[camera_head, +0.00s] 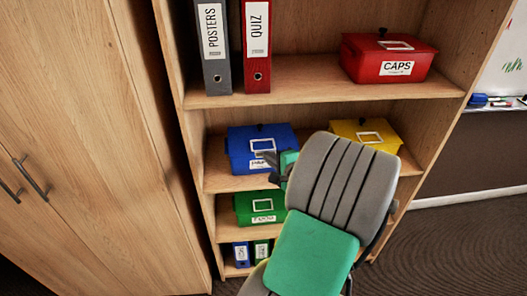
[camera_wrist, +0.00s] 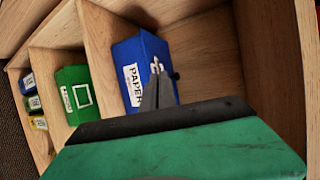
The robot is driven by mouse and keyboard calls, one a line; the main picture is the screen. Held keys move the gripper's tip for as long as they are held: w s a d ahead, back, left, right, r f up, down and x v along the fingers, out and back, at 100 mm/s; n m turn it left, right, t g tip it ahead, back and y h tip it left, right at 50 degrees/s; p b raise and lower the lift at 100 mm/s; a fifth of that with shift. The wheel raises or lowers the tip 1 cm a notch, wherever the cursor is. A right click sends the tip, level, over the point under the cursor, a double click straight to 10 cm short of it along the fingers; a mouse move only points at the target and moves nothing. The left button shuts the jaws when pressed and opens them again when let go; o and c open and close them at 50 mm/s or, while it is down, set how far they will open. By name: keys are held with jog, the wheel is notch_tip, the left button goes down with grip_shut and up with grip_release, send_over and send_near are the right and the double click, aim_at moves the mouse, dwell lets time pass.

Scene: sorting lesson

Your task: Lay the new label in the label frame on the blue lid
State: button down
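The blue box (camera_head: 244,133) with its blue lid stands on the middle shelf at the left. A white-edged label frame (camera_head: 262,145) lies on the lid, partly hidden by my gripper. In the wrist view the blue box (camera_wrist: 127,48) carries a front label reading PAPER (camera_wrist: 133,86). My gripper (camera_head: 268,160) is at the near side of the blue lid. In the wrist view its grey fingers (camera_wrist: 157,80) appear close together, pointing at the lid and covering part of the frame. I cannot tell whether a thin new label is between them or whether they touch the lid.
A yellow box (camera_head: 395,135) stands right of the blue one, a green box (camera_head: 245,205) below. A red CAPS box (camera_head: 365,68) and two binders (camera_head: 213,45) are on the shelf above. The cabinet (camera_head: 90,130) is at the left. My arm hides the lower shelves' right side.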

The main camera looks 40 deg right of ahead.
aim_at(266, 147)
jog(key=w+d+f+b, duration=0.1)
jog(key=w+d, duration=0.1)
jog(key=w+d+f+b, duration=0.1)
jog(key=w+d+b, duration=0.1)
jog(key=w, duration=0.1)
jog(key=w+d+f+b, duration=0.1)
jog(key=w+d, duration=0.1)
jog(key=w, duration=0.1)
jog(key=shift+w+f, duration=0.2)
jog(key=shift+f, duration=0.05)
jog(key=shift+w+d+f+b, duration=0.3)
jog(key=shift+w+f+b, duration=0.15)
jog(key=shift+f+b, duration=0.15)
jog(key=c, duration=2.2)
grip_release()
jog(key=c, duration=1.6)
grip_release()
jog(key=shift+f, duration=0.1)
